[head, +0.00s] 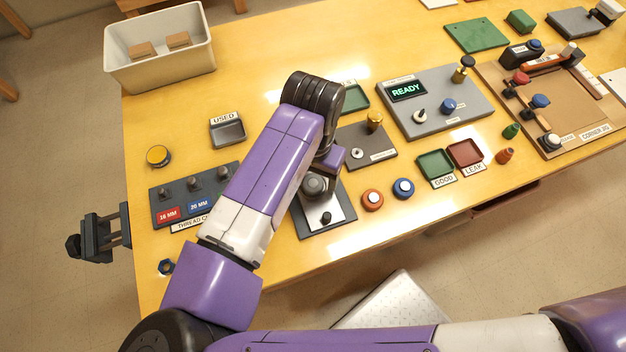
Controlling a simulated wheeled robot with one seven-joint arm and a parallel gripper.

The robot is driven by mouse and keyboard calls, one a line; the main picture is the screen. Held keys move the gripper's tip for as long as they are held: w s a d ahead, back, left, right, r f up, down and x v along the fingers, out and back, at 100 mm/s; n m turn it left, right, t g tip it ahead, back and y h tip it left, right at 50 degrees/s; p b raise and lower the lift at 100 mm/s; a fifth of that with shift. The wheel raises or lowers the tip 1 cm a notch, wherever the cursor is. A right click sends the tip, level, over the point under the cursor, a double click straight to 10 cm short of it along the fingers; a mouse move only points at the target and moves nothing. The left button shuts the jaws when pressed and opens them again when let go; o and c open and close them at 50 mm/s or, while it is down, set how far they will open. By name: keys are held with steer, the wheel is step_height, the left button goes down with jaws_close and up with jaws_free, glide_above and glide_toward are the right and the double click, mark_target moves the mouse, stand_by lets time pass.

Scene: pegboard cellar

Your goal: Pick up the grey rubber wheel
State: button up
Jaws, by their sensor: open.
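I cannot pick out the grey rubber wheel for certain. A dark grey rounded piece (314,185) sits at the back of a small fixture with a silver plate (338,203); I cannot tell whether it is the wheel. My arm reaches over the table and bends down at its dark wrist. A purple part of my gripper (333,158) shows just above the rounded piece. My gripper is open, but its fingertips are mostly hidden behind my arm, so contact cannot be seen.
The dark thread gauge block (178,213) and USED tray (230,132) lie left of my arm. Orange (372,199) and blue (403,188) rings, the green tray (436,166) and the READY panel (450,108) lie right. A white bin (160,66) stands back left.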

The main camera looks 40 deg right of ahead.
steer(key=shift+f, duration=0.2)
jaws_close()
steer(key=shift+r, duration=0.15)
